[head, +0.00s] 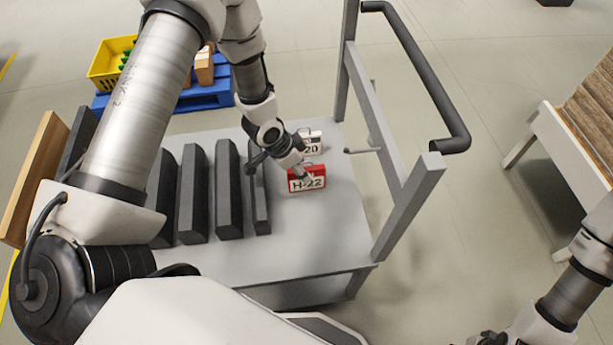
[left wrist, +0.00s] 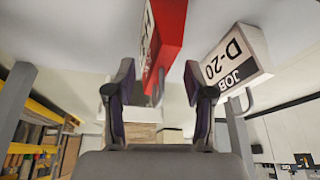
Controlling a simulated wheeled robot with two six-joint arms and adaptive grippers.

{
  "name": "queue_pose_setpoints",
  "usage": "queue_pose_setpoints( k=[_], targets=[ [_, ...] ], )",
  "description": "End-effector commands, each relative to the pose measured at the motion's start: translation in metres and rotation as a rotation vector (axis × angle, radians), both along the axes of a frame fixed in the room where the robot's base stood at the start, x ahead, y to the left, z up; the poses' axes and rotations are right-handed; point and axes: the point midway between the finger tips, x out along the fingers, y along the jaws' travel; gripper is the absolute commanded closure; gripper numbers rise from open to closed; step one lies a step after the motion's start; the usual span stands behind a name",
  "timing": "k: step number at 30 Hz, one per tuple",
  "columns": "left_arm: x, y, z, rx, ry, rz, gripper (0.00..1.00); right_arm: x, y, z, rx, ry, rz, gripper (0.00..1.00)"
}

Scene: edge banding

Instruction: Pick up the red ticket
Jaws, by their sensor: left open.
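The red ticket (head: 307,180) stands on the grey cart top, with a white label reading H-22 facing me in the head view. My left gripper (head: 300,171) is open and comes down from behind the ticket, close to its upper edge. In the left wrist view the red ticket (left wrist: 172,32) shows upside down, between and beyond the two open fingers of my left gripper (left wrist: 158,78). Whether a finger touches it I cannot tell.
A white ticket (head: 313,144) marked 20 stands just behind the red one; in the left wrist view it reads D-20 (left wrist: 238,58). Several dark upright panels (head: 228,188) stand left on the cart (head: 325,235). The cart's handle frame (head: 415,195) rises at right.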

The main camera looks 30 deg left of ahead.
Motion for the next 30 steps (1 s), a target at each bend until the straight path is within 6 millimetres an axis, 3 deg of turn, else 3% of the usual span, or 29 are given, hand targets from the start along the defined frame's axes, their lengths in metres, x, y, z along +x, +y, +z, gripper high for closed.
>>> queue_pose_setpoints(
  k=[1, 4, 6, 18, 30],
  targets=[
    [0.0, 0.0, 0.0, 0.0, 0.0, 0.0, 0.53, 0.0, 0.0, 0.0, 0.0, 0.0, 0.0, 0.5],
    [0.0, 0.0, 0.0, 0.0, 0.0, 0.001, 0.89, 0.0, 0.0, 0.0, 0.0, 0.0, 0.0, 0.5],
    [0.0, 0.0, 0.0, 0.0, 0.0, 0.001, 0.97, 0.0, 0.0, 0.0, 0.0, 0.0, 0.0, 0.5],
    [0.0, 0.0, 0.006, -0.001, -0.001, 0.001, 0.98, 0.0, 0.0, 0.001, 0.0, 0.0, 0.0, 0.5],
    [0.001, -0.001, 0.093, 0.001, 0.0, 0.01, 0.98, 0.0, 0.0, 0.014, 0.0, 0.0, 0.0, 0.5]
  ],
)
